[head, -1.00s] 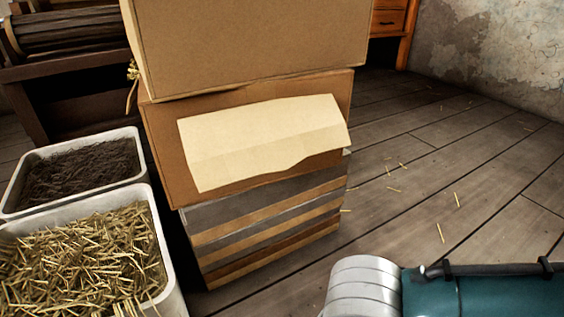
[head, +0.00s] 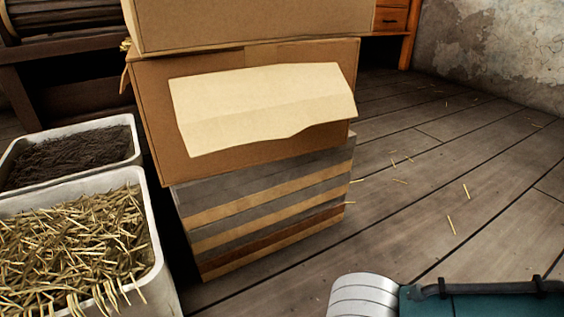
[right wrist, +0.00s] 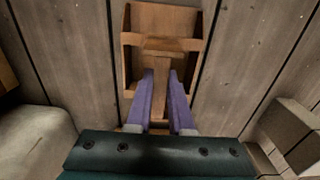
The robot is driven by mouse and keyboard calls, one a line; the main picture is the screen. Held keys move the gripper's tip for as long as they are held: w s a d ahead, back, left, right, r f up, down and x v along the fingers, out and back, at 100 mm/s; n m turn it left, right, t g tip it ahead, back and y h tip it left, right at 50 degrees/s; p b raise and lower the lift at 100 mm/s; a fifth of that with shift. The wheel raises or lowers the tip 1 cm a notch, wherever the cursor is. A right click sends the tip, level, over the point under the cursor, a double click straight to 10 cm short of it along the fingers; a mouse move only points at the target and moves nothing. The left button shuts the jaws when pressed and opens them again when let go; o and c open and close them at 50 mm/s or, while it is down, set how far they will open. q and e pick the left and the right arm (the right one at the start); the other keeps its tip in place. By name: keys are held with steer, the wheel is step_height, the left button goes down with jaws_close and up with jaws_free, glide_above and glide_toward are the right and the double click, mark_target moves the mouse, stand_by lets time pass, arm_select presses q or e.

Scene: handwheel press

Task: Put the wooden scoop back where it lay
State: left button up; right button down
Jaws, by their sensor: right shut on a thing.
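The wooden scoop (right wrist: 163,45) shows in the right wrist view, at the top middle. It is brown, with raised walls and a handle that runs down toward my gripper. The purple fingers of my right gripper (right wrist: 160,78) are shut on the handle, one on each side. Wooden boards show behind the scoop; I cannot tell how far it is from them. The head view shows neither the scoop nor either gripper, only part of my right arm at the lower right. My left gripper is out of view.
A stack of cardboard boxes (head: 150,110) stands mid-picture in the head view. Left of it are a white tub of straw (head: 165,285) and a tub of dark material (head: 130,150). The plank floor (head: 420,200) to the right has only loose straw.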

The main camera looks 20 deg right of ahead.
steer(key=c, duration=0.8)
jaws_free()
steer(key=s+a+r+m+t+y+p, duration=0.1)
steer(key=a+r+m+p, duration=0.2)
steer(key=r, duration=0.4)
steer(key=a+r+m+y+p, duration=0.1)
steer(key=r+m+p, duration=0.1)
steer(key=r+p, duration=0.3)
steer(key=s+a+r+m+t+y+p, duration=0.1)
steer(key=a+r+m+p, duration=0.15)
steer(key=r, duration=0.55)
steer(key=s+d+r+m+t+h, duration=0.1)
steer(key=s+d+r+m+h, duration=0.1)
steer(key=d+r+m, duration=0.4)
steer(key=s+d+m, duration=0.1)
steer(key=d+m, duration=0.2)
steer(key=d, duration=0.2)
steer(key=shift+d+r+m+t+h, duration=0.15)
steer(key=shift+r+m+t+h, duration=0.15)
steer(key=shift+r+m+h, duration=0.1)
